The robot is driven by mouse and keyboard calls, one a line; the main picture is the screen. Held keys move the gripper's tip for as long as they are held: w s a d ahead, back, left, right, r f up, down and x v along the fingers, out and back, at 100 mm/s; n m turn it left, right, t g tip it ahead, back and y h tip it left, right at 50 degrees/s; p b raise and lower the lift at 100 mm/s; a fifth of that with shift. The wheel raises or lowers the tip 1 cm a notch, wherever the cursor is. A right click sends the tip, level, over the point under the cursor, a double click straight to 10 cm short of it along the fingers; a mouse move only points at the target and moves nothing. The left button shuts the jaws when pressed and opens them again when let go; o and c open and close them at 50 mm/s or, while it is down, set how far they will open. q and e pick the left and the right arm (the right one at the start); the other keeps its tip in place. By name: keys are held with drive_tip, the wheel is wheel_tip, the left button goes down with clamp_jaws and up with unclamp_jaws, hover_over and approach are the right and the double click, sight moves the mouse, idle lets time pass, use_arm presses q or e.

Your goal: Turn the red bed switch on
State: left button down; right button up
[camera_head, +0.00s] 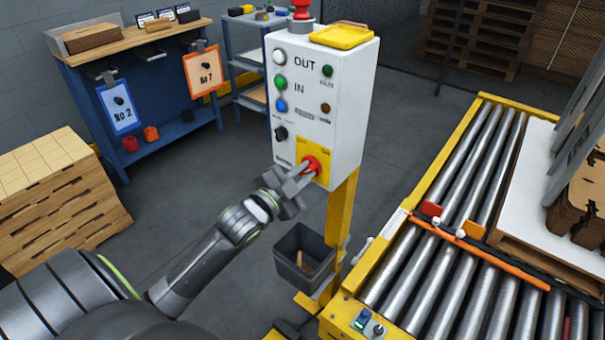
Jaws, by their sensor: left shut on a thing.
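A white control box (347,101) stands on a yellow post in the middle of the view, with several buttons and the words OUT and IN on its front. A red switch (316,161) sits on a yellow plate at the lower right of the box's front. My left gripper (303,173) comes in from the lower left and is shut on the red switch, its fingers covering part of it. The switch's exact turn position is too small to tell. My right gripper does not show.
A roller conveyor (436,239) with a yellow frame runs along the right. A grey bin (303,262) hangs low on the yellow post (341,220). Stacked wooden blocks (55,200) stand at left, and a blue workbench (165,150) stands behind. Grey floor lies between.

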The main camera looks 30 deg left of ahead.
use_arm(q)
drive_tip(key=c, duration=1.4)
unclamp_jaws()
drive_tip(key=s+a+p, duration=0.1)
drive_tip(key=s, duration=1.6)
drive_tip(key=shift+s+a, duration=0.15)
drive_tip(key=shift+a, duration=0.05)
